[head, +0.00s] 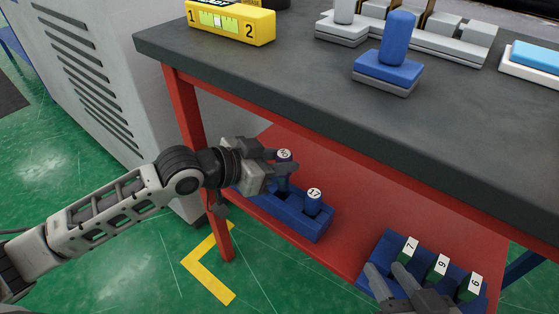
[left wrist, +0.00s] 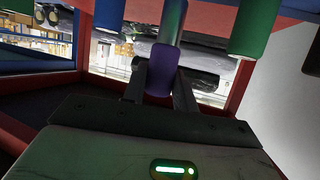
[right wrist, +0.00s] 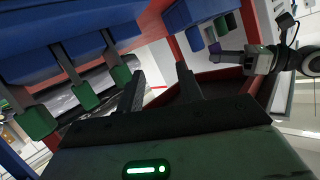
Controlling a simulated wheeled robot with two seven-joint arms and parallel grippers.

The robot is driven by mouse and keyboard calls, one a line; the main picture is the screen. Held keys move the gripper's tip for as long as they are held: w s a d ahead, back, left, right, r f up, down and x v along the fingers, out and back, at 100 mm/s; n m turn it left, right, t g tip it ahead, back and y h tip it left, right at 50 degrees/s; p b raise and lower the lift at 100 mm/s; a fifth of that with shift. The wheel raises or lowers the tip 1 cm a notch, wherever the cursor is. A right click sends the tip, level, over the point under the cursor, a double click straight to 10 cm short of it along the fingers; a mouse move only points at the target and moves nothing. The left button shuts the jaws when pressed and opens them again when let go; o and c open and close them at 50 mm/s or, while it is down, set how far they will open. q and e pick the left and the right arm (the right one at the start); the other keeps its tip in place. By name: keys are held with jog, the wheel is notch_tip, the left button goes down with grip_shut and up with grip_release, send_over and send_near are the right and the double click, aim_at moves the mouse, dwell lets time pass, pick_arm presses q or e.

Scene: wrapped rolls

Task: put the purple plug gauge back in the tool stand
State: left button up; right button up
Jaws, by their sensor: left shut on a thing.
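The purple plug gauge (left wrist: 166,68) is between my left gripper's fingers (head: 280,167), which are shut on its handle. In the head view its round labelled top (head: 285,155) shows over the back part of the blue tool stand (head: 306,229). In the left wrist view its bare metal shaft runs from the handle towards the stand; its tip is hidden, so I cannot tell if it is in a hole. A blue gauge marked 17 (head: 313,198) stands in the front of the stand. A green gauge (left wrist: 256,33) also shows. My right gripper (head: 388,272) is open and empty.
The stand is on the red lower shelf (head: 345,215), under the dark tabletop (head: 300,75). A second blue holder (head: 378,250) with green gauges marked 7, 9 and 6 is beside my right gripper. A red table leg (head: 188,120) rises near my left forearm.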

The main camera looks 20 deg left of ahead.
aim_at(279, 180)
pick_arm(q)
notch_tip(279, 180, down, 2)
jog(key=shift+b, duration=1)
jog(key=shift+f+b, duration=0.45)
jog(key=shift+b, duration=0.2)
jog(key=shift+f+b, duration=0.25)
jog(key=shift+b, duration=0.1)
jog(key=shift+f, duration=0.95)
pick_arm(e)
jog(key=r, duration=0.1)
jog(key=a+m+t+y, duration=0.1)
jog(key=r, duration=0.1)
jog(key=shift+w+a+r+m+t+y, duration=0.2)
jog(key=shift+a+r+m+t+y, duration=0.1)
jog(key=shift+t+y, duration=0.1)
jog(key=shift+f, duration=0.1)
pick_arm(q)
jog(key=o, duration=1)
pick_arm(e)
jog(key=shift+s+f, duration=0.1)
jog(key=shift+f, duration=0.2)
